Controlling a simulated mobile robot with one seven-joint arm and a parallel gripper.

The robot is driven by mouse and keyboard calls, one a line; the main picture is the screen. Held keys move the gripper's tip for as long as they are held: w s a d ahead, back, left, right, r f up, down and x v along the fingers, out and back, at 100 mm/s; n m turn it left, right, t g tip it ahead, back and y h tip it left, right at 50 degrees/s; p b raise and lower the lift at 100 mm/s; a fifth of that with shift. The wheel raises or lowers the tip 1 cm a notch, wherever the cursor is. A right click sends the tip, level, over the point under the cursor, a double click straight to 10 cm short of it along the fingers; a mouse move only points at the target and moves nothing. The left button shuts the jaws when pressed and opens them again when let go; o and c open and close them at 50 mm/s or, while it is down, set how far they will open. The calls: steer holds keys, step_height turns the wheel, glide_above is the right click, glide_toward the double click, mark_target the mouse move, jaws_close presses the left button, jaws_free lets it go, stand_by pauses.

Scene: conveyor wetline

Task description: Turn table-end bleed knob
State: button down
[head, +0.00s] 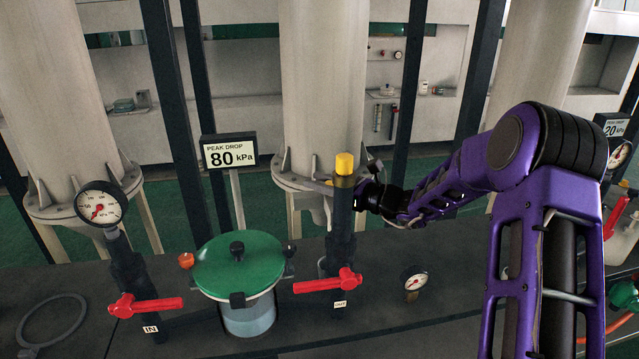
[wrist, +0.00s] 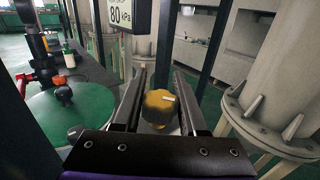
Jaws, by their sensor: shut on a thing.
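The yellow knob (head: 344,164) sits on top of a dark upright pipe (head: 341,225) right of the green-lidded vessel in the head view. In the wrist view the yellow knob (wrist: 158,104) lies between my two fingers, with a small pale mark on its top. My gripper (head: 346,183) reaches in from the right at the knob's height, partly hidden by the pipe and knob. In the wrist view my gripper (wrist: 159,76) has a finger on either side of the knob and is shut on it.
The green-lidded vessel (head: 239,262) stands to the left, with red lever handles (head: 328,283) on both sides. An 80 kPa sign (head: 229,151) rises behind it. A dial gauge (head: 101,204) stands far left. A small gauge (head: 414,282) is on the table right of the pipe.

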steer(key=shift+c, duration=2.3)
jaws_free()
steer(key=v, duration=1.7)
steer(key=shift+d, duration=0.15)
steer(key=shift+s, duration=0.1)
